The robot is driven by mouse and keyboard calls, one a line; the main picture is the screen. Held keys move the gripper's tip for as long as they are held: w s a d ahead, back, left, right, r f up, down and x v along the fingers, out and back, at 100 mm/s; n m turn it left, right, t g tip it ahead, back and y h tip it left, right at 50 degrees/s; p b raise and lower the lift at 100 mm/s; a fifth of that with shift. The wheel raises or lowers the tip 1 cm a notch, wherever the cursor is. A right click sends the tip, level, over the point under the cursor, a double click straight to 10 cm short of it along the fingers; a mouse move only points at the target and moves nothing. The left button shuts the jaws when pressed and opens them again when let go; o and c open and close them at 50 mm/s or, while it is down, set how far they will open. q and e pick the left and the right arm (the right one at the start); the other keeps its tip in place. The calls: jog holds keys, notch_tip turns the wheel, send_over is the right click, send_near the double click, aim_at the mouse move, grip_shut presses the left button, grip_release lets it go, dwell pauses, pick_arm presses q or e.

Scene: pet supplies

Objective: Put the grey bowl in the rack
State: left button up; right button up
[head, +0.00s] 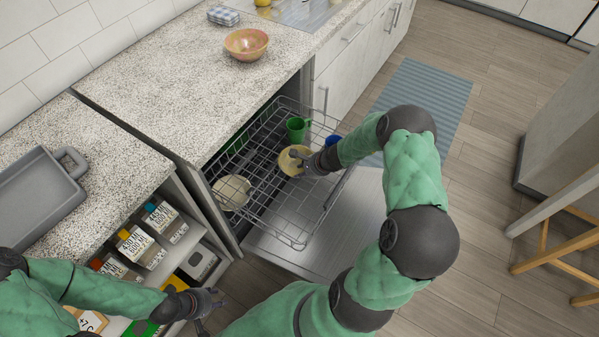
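The dishwasher rack (297,240) is pulled out over the open door. A pale cream-yellow round dish (290,168) is at my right gripper (303,162), within the rack's outline. The fingers overlap the dish; I cannot tell whether they grip it. A pale grey-beige bowl (231,193) is in the left part of the rack, partly behind wires. No bowl in view is plainly grey. My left gripper (210,309) is low at the left, by the open shelves, with its fingers apart and nothing between them.
A green cup (297,127) and a blue cup (333,141) are at the rack's far end. An orange-pink bowl (246,43) stands on the counter (165,80). A grey tray (38,195) lies on the left counter. Shelves with boxes (140,246) are beside my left arm.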

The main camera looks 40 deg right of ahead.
jog(key=p+v, duration=0.3)
jog(key=v, duration=0.6)
